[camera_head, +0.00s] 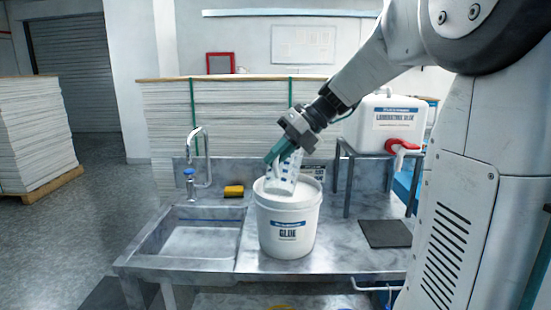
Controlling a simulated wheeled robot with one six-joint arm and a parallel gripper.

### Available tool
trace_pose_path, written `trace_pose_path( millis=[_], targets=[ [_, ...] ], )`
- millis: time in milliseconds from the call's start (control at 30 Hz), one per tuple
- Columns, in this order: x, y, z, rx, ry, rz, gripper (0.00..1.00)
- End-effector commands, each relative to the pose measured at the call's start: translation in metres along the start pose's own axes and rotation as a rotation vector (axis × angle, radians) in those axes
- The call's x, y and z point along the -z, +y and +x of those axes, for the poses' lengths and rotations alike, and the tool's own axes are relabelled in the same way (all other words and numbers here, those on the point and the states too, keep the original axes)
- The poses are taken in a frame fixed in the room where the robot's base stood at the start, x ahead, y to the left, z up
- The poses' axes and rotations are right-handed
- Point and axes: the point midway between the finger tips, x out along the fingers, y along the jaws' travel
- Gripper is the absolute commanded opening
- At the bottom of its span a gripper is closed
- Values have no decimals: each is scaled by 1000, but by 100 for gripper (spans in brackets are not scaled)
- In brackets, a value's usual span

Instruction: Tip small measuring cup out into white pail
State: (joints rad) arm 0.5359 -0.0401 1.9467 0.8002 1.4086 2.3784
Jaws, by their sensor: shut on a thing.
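The white pail (287,232), labelled "GLUE", stands upright on the metal counter beside the sink. My gripper (287,152) is above the pail and shut on the small measuring cup (284,175). The cup is clear with blue markings and is held over the pail's mouth. It looks tilted, but I cannot tell how far. Its lower end overlaps the pail's rim in the picture. The cup's contents and the inside of the pail cannot be made out.
A sink (190,240) with a faucet (205,160) and a yellow sponge (233,191) lie left of the pail. A white container with a red tap (392,125) sits on a metal stand at right. A dark mat (385,234) lies on the counter.

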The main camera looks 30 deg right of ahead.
Motion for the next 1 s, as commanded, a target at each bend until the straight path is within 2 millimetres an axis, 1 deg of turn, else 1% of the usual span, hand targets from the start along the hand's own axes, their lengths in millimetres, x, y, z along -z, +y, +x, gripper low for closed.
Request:
trace_pose_path(
  millis=[167, 600, 1000],
  targets=[
    [0, 0, 0, -2, 1, 1, 0],
    [-2, -13, 6, -96, 69, 105, 0],
    [-4, -13, 5, -95, 67, 104, 0]
  ],
)
